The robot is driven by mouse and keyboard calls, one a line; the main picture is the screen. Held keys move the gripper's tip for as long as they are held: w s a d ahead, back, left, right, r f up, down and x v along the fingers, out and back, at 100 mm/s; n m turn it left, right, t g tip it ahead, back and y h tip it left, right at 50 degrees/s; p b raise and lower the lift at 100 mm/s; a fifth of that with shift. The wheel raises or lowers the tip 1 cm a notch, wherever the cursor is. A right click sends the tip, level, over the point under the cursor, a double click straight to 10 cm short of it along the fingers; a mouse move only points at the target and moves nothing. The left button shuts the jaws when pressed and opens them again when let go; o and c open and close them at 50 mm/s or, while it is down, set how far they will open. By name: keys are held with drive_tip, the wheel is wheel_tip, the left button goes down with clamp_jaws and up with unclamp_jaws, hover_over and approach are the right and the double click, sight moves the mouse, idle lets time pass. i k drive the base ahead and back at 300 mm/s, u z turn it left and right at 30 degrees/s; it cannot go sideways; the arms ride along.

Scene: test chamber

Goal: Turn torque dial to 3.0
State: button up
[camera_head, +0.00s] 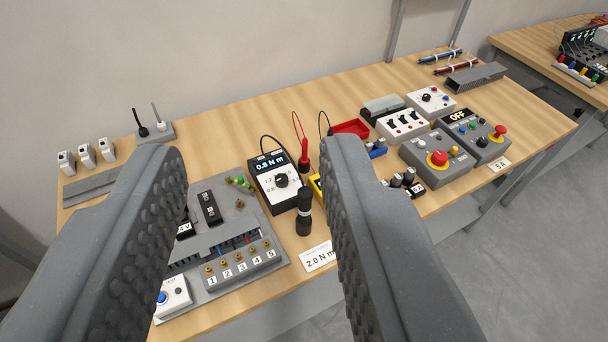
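The torque unit (268,203) is a white-fronted box with a black display (270,164) that reads 0.8 N m. Its round black torque dial (281,181) sits below the display, with small printed numbers around it; 1.2 and 0.8 are partly legible. A 3.0 mark is too small to make out. A dark cylindrical tool (304,214) stands just right of the unit's lower corner. My gripper (255,165) is open and empty. Its two ridged grey fingers frame the unit in the picture, and neither appears to touch it.
A label reading 2.0 N m (320,257) lies near the front edge. A grey terminal board (240,228) is left of the unit. A red probe (304,155) stands behind right. Control boxes with a red emergency button (437,158) are further right. Bare wooden bench (225,115) lies behind.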

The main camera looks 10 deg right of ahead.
sight(281, 180)
drive_tip(key=z, duration=0.05)
drive_tip(key=i, duration=1)
drive_tip(key=u, duration=0.05)
